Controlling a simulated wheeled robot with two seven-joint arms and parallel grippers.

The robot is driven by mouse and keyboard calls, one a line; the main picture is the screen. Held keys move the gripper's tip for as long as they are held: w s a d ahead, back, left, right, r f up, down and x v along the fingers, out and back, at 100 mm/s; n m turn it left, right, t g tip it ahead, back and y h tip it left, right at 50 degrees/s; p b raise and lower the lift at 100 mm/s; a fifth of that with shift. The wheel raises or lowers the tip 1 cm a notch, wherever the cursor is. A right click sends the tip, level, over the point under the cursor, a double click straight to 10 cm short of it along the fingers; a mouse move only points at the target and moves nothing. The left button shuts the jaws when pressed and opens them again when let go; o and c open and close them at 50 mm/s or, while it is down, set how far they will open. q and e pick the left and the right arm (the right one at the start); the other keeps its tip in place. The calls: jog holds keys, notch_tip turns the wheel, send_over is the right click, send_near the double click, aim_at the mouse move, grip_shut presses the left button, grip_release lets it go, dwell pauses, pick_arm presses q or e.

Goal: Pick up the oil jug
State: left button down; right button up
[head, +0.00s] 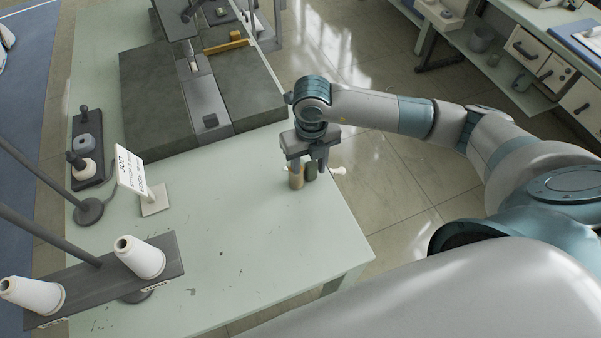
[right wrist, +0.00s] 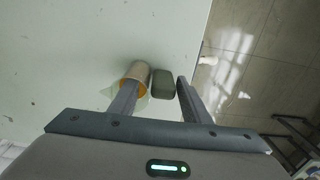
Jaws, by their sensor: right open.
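A small dark green block-like thing (right wrist: 163,84), which I take to be the oil jug, is on the pale green table near its right edge. In the head view it (head: 311,173) is partly hidden by my fingers. My right gripper (head: 309,166) points down over it, open. In the right wrist view the dark green thing lies between the lines of the two fingers (right wrist: 155,92), with no grip on it visible. A tan cylinder with an orange inside (right wrist: 135,74) is right beside it, by the left finger. My left gripper is not in view.
The tan cylinder also shows in the head view (head: 296,180). The table's right edge (head: 350,213) is close by. A grey machine bed (head: 155,95) fills the back. A sign (head: 131,170) and thread cones (head: 140,256) stand left. The table's middle is clear.

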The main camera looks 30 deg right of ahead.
aim_at(309, 163)
jog(key=c, duration=1)
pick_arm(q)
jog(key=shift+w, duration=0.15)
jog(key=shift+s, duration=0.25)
pick_arm(e)
jog(key=shift+r, duration=0.1)
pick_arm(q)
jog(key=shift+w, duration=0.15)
pick_arm(e)
jog(key=shift+r, duration=0.1)
